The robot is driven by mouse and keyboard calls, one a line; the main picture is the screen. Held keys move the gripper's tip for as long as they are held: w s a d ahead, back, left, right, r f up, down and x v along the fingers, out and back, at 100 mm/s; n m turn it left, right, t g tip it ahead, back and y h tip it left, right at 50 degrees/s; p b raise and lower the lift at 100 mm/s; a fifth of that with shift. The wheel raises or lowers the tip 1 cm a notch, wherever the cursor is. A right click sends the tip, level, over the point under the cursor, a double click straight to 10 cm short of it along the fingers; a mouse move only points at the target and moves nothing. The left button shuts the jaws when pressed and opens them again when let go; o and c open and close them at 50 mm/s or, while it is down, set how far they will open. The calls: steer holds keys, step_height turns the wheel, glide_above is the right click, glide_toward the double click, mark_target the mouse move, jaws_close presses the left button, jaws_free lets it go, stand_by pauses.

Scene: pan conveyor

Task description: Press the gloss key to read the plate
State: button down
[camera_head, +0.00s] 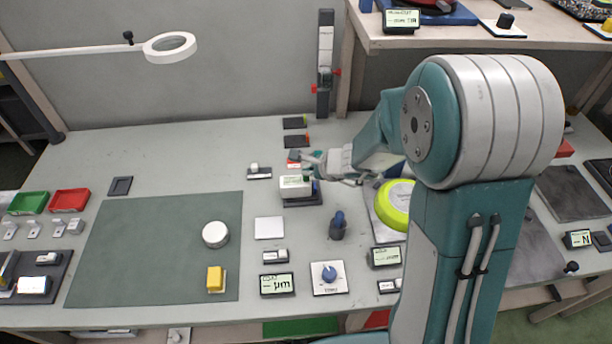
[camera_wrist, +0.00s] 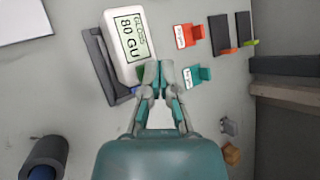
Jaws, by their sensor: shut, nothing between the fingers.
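The gloss meter (camera_head: 294,186) is a white box on a dark base (camera_head: 302,200) near the middle of the bench. In the wrist view its screen (camera_wrist: 132,37) shows "GLOSS" and "80 GU", and the meter overlaps the dark base (camera_wrist: 96,48). A dark green patch (camera_wrist: 148,71), possibly the key, shows at the meter's near corner, partly hidden by my fingers. My gripper (camera_wrist: 156,76) is shut and empty, its tips at that corner. I cannot tell whether they touch the key. In the head view my gripper (camera_head: 312,166) is just above and right of the meter.
The green mat (camera_head: 150,240) at left holds a white puck (camera_head: 215,234) and a yellow block (camera_head: 215,278).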

mark_target(308, 179)
steer(key=shift+r, duration=0.4)
steer(key=shift+r, duration=2.5)
steer(key=shift+s+r, duration=0.2)
steer(key=shift+r, duration=0.1)
steer(key=s+d+r+n+g+h, duration=0.1)
steer(key=s+d+r+n, duration=0.1)
steer(key=s+r+n, duration=1)
steer(key=s+d+n+h, duration=0.5)
steer(key=s+d, duration=0.3)
steer(key=s, duration=0.5)
steer(key=shift+s+r+n, duration=0.15)
steer(key=shift+s+n, duration=0.05)
steer(key=shift+n, duration=0.6)
